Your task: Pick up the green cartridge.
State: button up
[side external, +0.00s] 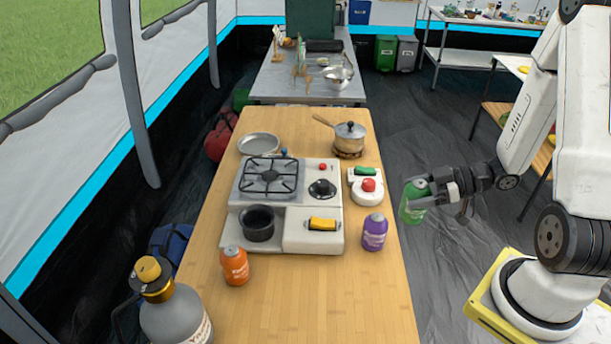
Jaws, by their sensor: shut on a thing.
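The green cartridge (409,204) is a small canister with a grey top, at the right edge of the wooden table in the side external view. My gripper (436,196) comes in from the right and is shut on it. The gripper covers part of the cartridge's right side. The cartridge appears upright and off the table, just beyond its right edge; its exact height is hard to tell.
A purple cartridge (374,232) and an orange cartridge (235,265) stand on the table (330,310). A camping stove (283,205), a white device with a red knob (367,187), a saucepan (350,136) and a plate (259,143) are there too.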

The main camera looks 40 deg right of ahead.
jog(key=shift+s+a+r, duration=0.1)
jog(key=shift+s+r, duration=0.1)
jog(key=shift+s, duration=0.1)
jog(key=shift+w, duration=0.1)
dwell(0.4)
jog(key=shift+w+f, duration=0.1)
jog(key=shift+w, duration=0.5)
jog(key=w+a+m+t+h, duration=0.3)
jog(key=w+m+h, duration=0.3)
jog(key=w, duration=1.6)
jog(key=w+a+f+m+h, duration=0.1)
jog(key=w+a+m+h, duration=0.1)
jog(key=a, duration=0.8)
jog(key=w+a+m+h, duration=0.1)
jog(key=w+a+h, duration=0.2)
jog(key=a, duration=0.6)
jog(key=shift+w+a+f+m, duration=0.2)
jog(key=shift+a+f+m, duration=0.15)
jog(key=shift+a+m, duration=0.05)
